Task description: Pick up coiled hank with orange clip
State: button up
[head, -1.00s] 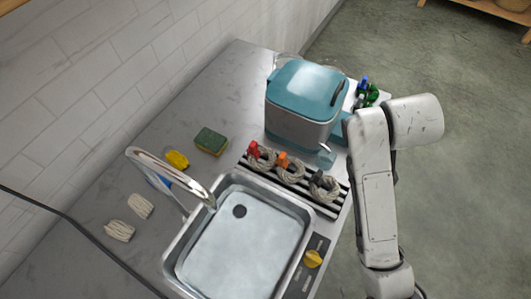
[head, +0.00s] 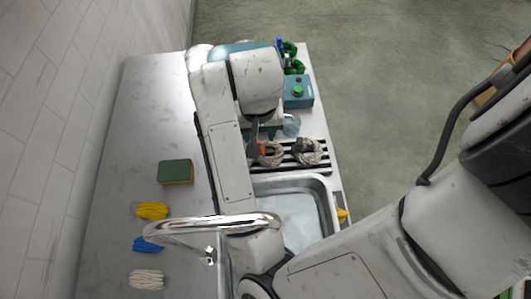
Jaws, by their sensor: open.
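The coiled hank with the orange clip (head: 271,155) lies on the dark slatted rack behind the sink. Its orange clip (head: 253,150) shows at its left side. My gripper (head: 258,128) is just above and behind this hank, pointing down, partly hidden by my own wrist. It is open and holds nothing; I cannot tell whether its fingers touch the clip. A second coiled hank with a dark clip (head: 308,152) lies to the right on the rack. The hank with the red clip is hidden behind my arm.
The steel sink (head: 328,190) and its curved tap (head: 210,225) stand in front of the rack. A green sponge (head: 175,172) and yellow, blue and cream skeins (head: 147,279) lie at the left.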

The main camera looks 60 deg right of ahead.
aim_at(270, 149)
jog(key=f+b, duration=0.1)
jog(key=f, duration=0.1)
jog(key=f+b, duration=0.2)
jog(key=f, duration=0.1)
jog(key=w+d+f+b, duration=0.1)
jog(key=f, duration=0.2)
jog(key=shift+f, duration=0.25)
jog(key=shift+r, duration=0.1)
jog(key=shift+c, duration=0.3)
grip_shut()
